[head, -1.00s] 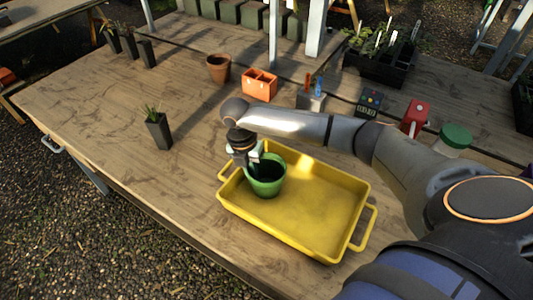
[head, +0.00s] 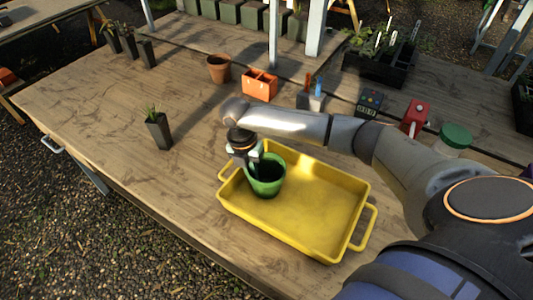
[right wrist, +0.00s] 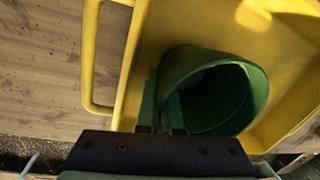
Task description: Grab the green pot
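The green pot (head: 267,178) stands at the left end of the yellow tray (head: 325,247), open side up. My right gripper (head: 251,160) comes down over the tray's left end at the pot's left rim. In the right wrist view the green pot (right wrist: 222,95) fills the middle, and the finger bases sit close together at its near wall. The gripper looks shut on that wall; the fingertips are partly hidden. The pot appears to rest on the tray floor. My left gripper is not in view.
A small dark planted pot (head: 158,130) stands left of the tray. Behind are a terracotta pot (head: 218,69), an orange box (head: 260,86), a red item (head: 414,118) and a green-lidded jar (head: 454,140).

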